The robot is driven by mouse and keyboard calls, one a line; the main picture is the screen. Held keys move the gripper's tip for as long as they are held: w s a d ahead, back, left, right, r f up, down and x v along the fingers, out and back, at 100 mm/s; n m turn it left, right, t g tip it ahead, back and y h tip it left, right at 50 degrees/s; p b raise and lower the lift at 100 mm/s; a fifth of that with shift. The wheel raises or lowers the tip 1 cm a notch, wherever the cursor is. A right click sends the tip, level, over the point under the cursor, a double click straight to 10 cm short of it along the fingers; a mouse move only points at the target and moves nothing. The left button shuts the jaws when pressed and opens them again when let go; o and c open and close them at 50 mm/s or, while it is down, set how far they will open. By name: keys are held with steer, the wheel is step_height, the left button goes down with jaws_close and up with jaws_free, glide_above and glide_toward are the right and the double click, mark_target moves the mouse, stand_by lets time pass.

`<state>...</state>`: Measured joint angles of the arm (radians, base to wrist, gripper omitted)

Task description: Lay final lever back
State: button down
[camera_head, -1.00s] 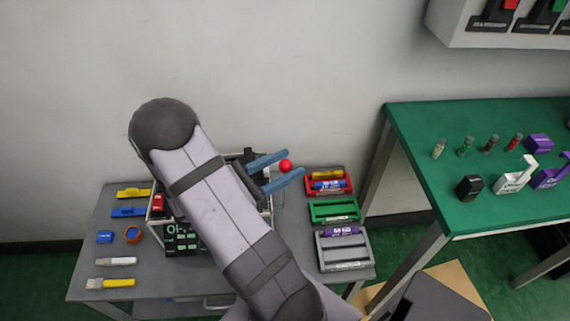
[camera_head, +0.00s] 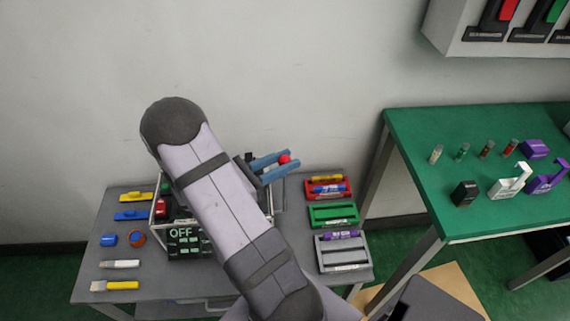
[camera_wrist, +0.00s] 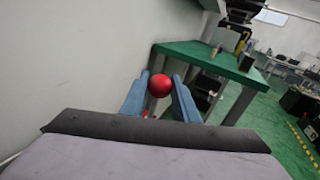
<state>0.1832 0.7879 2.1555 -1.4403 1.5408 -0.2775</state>
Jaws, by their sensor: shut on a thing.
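My gripper (camera_head: 284,159) has two blue fingers, and they are shut on a red ball knob (camera_head: 284,160) at their tips. In the wrist view the red knob (camera_wrist: 160,86) sits between the blue fingers. The lever's shaft below the knob is hidden behind my arm and fingers. A framed fixture with a dark panel reading OFF (camera_head: 180,232) stands on the grey table (camera_head: 150,285), largely covered by my arm. Which way the lever leans cannot be told.
Red (camera_head: 345,195), green (camera_head: 350,217) and grey (camera_head: 350,258) trays stand right of the fixture. Blue and yellow items and brushes (camera_head: 120,264) lie on the left. A green table (camera_head: 450,150) stands at right. The wall is close behind my gripper.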

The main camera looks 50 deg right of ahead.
steer(key=w+d+f+n+y+p, duration=0.2)
steer(key=w+d+n, duration=0.3)
steer(key=w+d, duration=0.5)
steer(key=shift+w+d+f+g+y, duration=0.3)
steer(key=shift+w+d+f+y, duration=0.1)
steer(key=shift+f+y, duration=0.35)
steer(key=c, duration=1.7)
jaws_free()
steer(key=shift+c, duration=0.2)
steer(key=o, duration=0.4)
steer(key=shift+w+d+f, duration=0.1)
steer(key=shift+w+f, duration=0.05)
steer(key=shift+f, duration=0.05)
steer(key=shift+c, duration=0.2)
steer(key=shift+r, duration=0.1)
